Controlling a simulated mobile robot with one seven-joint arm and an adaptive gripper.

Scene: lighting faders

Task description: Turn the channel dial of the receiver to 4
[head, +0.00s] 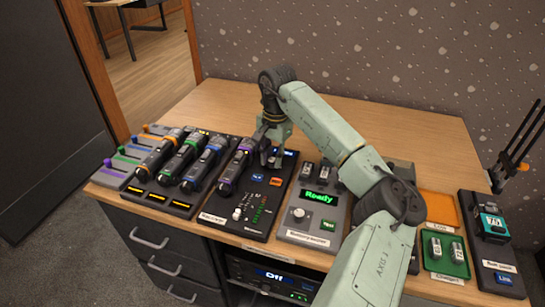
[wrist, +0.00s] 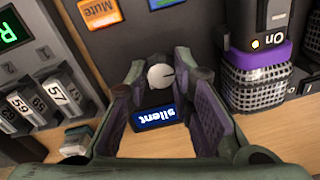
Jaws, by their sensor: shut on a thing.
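The receiver (head: 267,196) is a dark panel on the desk with a slider, a lit level meter and coloured buttons. Its channel dial (wrist: 160,77) is a small round knob with a pale top and a dark mark pointing right in the wrist view. The small blue display (wrist: 158,118) beside it reads "silent". My gripper (wrist: 160,73) is over the far end of the receiver, shut on the dial with a fingertip on each side. In the head view my gripper (head: 273,155) hides the dial.
A microphone with a purple band (head: 238,165) lies close left of my gripper. More microphones (head: 183,162) lie further left. A device reading "Ready" (head: 318,197) stands to the right, with batteries (wrist: 40,100) near it. Bare desk (head: 225,105) lies behind.

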